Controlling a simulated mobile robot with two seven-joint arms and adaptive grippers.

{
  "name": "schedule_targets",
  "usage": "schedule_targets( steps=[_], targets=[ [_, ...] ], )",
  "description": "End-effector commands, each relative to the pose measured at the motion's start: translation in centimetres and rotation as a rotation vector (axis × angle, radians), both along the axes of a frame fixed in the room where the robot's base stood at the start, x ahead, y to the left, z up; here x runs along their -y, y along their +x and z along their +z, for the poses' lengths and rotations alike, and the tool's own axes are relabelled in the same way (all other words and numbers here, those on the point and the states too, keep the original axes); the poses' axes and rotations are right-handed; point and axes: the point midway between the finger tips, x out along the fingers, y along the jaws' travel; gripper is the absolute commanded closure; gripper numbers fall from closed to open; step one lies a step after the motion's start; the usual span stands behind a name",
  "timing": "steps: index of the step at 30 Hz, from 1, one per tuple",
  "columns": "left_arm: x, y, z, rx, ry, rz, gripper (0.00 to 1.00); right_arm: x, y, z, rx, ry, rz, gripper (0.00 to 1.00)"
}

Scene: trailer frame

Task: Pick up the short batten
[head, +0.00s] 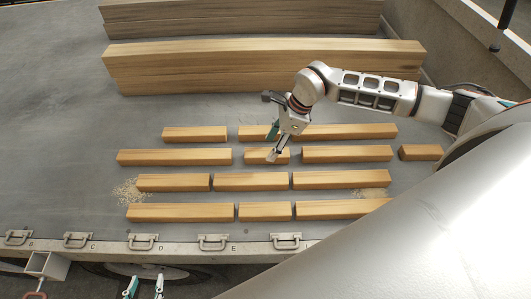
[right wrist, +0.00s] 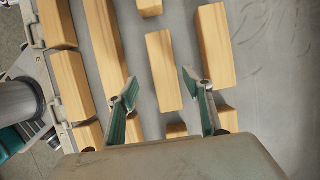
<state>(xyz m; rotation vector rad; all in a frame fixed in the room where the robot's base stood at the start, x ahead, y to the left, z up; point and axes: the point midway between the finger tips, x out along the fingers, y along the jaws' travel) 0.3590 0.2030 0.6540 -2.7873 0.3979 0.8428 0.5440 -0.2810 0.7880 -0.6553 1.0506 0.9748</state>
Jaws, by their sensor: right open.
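The short batten (head: 254,155), a short light-wood piece, lies in the second row from the back, between longer battens. My right gripper (head: 272,152) is over it in the head view and hides part of it. In the right wrist view the short batten (right wrist: 163,70) lies lengthwise, ahead of and between the fingers of my right gripper (right wrist: 157,82). That gripper is open with nothing between its fingers; I cannot tell its exact height. My left gripper (head: 144,285) is at the bottom edge, open and empty, in front of the trailer edge.
Several other battens (head: 175,157) lie in rows with narrow gaps. Long stacked beams (head: 230,68) lie behind. Sawdust (head: 128,191) lies at left. The trailer's front edge (head: 180,242) carries metal handles. Bare deck shows at the left.

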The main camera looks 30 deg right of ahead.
Motion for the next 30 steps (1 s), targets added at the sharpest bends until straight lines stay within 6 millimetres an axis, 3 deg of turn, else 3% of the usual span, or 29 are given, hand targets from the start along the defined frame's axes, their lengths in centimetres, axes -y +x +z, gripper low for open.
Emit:
schedule_targets(
  steps=[12,22,23,27,30],
  targets=[
    [0.1,0.0,0.2,0.001,-0.001,-0.001,0.60,-1.6,1.6,-4.7,0.000,0.003,-0.001,0.49],
    [0.1,0.2,0.5,0.007,-0.002,-0.001,0.60,-1.8,1.7,-5.3,0.001,0.003,-0.001,0.49],
    [0.1,0.3,0.6,0.008,-0.002,-0.001,0.60,-1.8,1.7,-5.3,0.001,0.003,-0.001,0.54],
    [0.1,0.3,0.6,0.008,-0.002,-0.001,0.60,-1.8,1.7,-5.3,0.001,0.004,-0.001,0.91],
    [0.1,0.3,0.6,0.008,-0.002,-0.001,0.60,-1.8,1.7,-5.3,0.001,0.004,-0.001,0.93]
  ],
)
